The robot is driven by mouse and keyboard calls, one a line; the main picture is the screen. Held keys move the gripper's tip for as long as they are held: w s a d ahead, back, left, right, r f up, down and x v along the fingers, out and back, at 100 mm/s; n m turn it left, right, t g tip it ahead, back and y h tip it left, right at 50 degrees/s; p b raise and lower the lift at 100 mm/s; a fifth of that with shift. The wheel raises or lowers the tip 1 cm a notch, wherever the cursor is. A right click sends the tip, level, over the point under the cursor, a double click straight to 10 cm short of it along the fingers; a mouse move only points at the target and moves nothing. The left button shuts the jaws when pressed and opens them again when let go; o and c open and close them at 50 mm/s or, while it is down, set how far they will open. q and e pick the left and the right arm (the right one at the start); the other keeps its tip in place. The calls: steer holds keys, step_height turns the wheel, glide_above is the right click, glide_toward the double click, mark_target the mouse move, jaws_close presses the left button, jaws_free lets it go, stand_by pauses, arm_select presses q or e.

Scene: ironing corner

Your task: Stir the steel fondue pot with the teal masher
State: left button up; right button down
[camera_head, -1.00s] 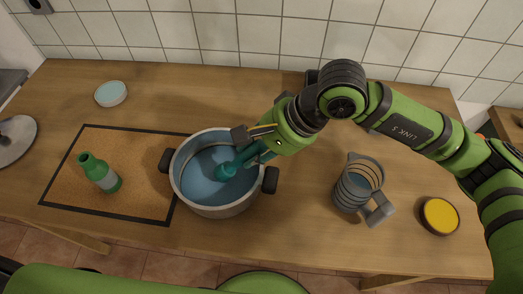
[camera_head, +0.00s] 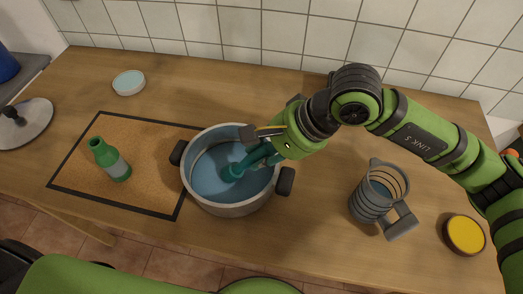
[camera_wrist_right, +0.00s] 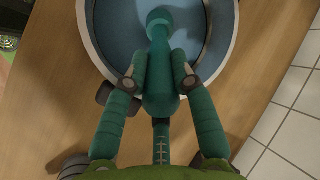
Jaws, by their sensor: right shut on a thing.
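The steel fondue pot (camera_head: 235,209) stands on the wooden table, with two dark side handles and a blue inside. Its rim also shows at the top of the right wrist view (camera_wrist_right: 91,50). My right gripper (camera_head: 264,150) is over the pot's right part, shut on the teal masher (camera_head: 233,172). In the right wrist view both fingers (camera_wrist_right: 160,75) press on the masher's handle (camera_wrist_right: 159,92). The masher slants down to the left, its head inside the pot. Whether the head touches the bottom is unclear. My left gripper is not in view.
A cork mat (camera_head: 72,172) with a green bottle (camera_head: 110,160) lies left of the pot. A grey ringed jug (camera_head: 368,205) and a yellow-topped round dish (camera_head: 464,235) stand to the right. A pale round dish (camera_head: 129,83) and a lid (camera_head: 25,125) lie at the left. Tiles back the table.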

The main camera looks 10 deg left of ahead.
steer(key=p+v, duration=0.2)
steer(key=v, duration=0.8)
steer(key=shift+r, duration=0.3)
steer(key=shift+d+r, duration=0.1)
stand_by(0.9)
step_height(320, 180, up, 5)
steer(key=shift+f+p, duration=0.1)
steer(key=shift+p, duration=0.85)
steer(key=shift+d, duration=0.1)
